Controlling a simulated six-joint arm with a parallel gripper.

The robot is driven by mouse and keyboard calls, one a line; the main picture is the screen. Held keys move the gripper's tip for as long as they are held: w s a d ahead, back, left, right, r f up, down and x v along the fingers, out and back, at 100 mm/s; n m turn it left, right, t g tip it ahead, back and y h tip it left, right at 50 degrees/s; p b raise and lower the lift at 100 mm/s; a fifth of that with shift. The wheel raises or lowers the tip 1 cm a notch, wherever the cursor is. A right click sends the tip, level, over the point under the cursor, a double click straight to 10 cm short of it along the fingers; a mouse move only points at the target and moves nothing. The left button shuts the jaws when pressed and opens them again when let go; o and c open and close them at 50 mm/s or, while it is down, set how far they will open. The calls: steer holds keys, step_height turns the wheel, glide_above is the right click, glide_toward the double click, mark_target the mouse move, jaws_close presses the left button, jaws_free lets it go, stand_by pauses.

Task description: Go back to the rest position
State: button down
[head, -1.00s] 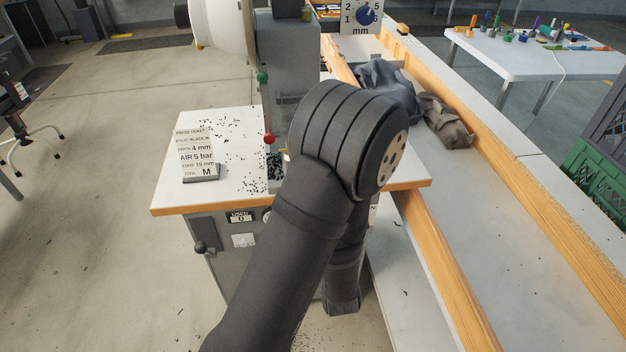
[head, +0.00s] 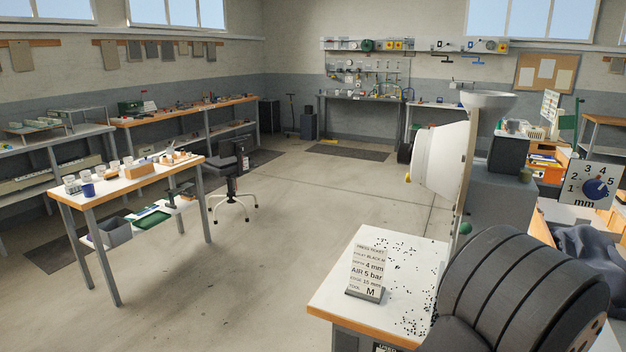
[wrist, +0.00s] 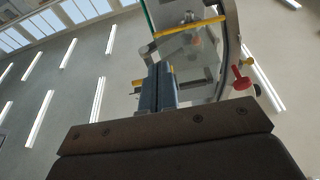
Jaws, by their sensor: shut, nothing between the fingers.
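My gripper (wrist: 160,75) shows in the wrist view as two blue-grey fingers side by side, shut and empty, beyond a dark bolted plate. It points up past part of the press, with the ceiling behind. The gripper is out of the head view, where only a dark, rounded joint of my arm fills the lower right corner. The press (head: 503,200), grey with a big white rounded housing (head: 440,160), stands just behind that joint. My arm hides part of its white table (head: 335,285).
A press ticket (head: 367,272) stands on the table among scattered black eyelets. A depth dial (head: 594,187) and grey cloth (head: 590,250) are at the right. A side table (head: 120,185) with cups stands at the left, near a chair (head: 232,170). The floor between is clear.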

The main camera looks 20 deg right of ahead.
steer(key=shift+x, duration=2.25)
steer(key=shift+f, duration=0.15)
